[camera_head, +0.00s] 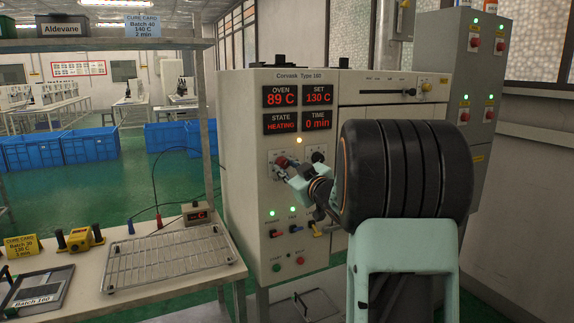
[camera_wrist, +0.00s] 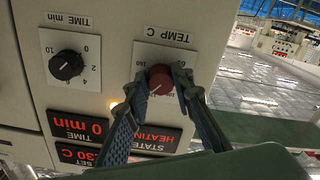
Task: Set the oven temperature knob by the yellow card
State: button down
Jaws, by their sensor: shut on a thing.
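The yellow cure card (camera_head: 21,245) stands on the bench at the far left; it seems to read Batch 30, 130 C, with the minutes line too small to be sure of. The oven's red temperature knob (camera_head: 281,161) is on the left of its front panel. In the wrist view, which is upside down, the knob (camera_wrist: 160,79) sits under the TEMP C label. My gripper (camera_wrist: 161,83) is shut on it, one finger on each side. The SET display (camera_head: 319,95) reads 130 C. The OVEN display (camera_head: 280,97) reads 89 C, and the state is HEATING.
A black time knob (camera_wrist: 66,65) is beside the temperature knob. The TIME display (camera_head: 317,122) reads 0 min. A blue card (camera_head: 148,26) on the shelf reads Batch 40, 140 C, 2 min. A wire rack (camera_head: 170,262) lies on the bench left of the oven.

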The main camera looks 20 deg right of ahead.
dwell(0.3)
jog(key=c, duration=1.7)
grip_release()
jog(key=s, duration=1.2)
jog(key=shift+d, duration=0.2)
